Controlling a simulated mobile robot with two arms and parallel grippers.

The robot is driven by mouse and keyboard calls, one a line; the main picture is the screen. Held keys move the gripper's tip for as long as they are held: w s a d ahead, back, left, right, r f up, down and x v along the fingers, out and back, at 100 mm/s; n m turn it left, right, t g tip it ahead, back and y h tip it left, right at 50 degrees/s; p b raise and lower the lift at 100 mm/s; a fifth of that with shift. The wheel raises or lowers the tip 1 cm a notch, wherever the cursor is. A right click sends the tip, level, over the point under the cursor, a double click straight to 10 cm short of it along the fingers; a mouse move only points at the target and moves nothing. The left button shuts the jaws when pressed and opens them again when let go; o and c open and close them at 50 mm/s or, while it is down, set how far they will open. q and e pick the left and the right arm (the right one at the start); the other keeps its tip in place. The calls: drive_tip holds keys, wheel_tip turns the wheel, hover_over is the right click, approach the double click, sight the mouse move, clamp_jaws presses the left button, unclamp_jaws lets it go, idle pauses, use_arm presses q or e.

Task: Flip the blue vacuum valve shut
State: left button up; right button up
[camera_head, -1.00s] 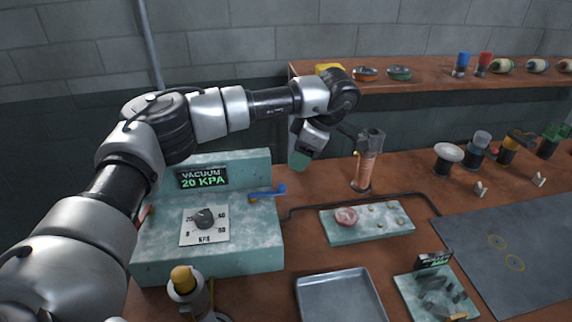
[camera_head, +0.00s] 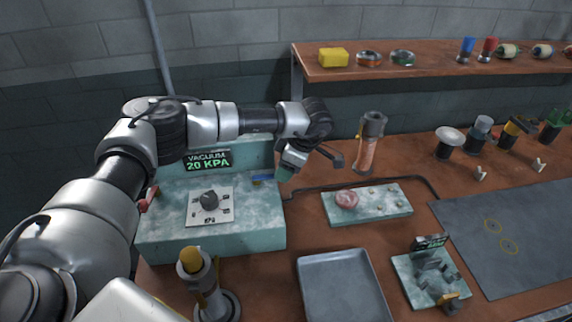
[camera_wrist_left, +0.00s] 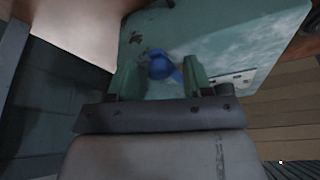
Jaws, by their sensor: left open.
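The blue vacuum valve (camera_head: 262,179) sits on the teal vacuum box (camera_head: 210,237), at the right end of its upper surface. In the head view it is partly hidden by my left gripper (camera_head: 288,174), which is close beside it on the right. In the left wrist view, the blue valve (camera_wrist_left: 160,67) shows between the two green fingers of my left gripper (camera_wrist_left: 159,77). The fingers are open, with a gap visible around the valve's round part. Part of the handle passes near the right finger. The display (camera_head: 208,160) reads VACUUM 20 KPA. My right gripper is not in view.
A teal plate (camera_head: 385,209) and a grey tray (camera_head: 342,290) lie to the right. A yellow-topped burner (camera_head: 200,280) stands in front.

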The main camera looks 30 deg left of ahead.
use_arm(q)
drive_tip(key=shift+c, duration=0.3)
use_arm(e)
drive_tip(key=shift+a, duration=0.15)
use_arm(q)
drive_tip(key=shift+c, duration=1.3)
clamp_jaws()
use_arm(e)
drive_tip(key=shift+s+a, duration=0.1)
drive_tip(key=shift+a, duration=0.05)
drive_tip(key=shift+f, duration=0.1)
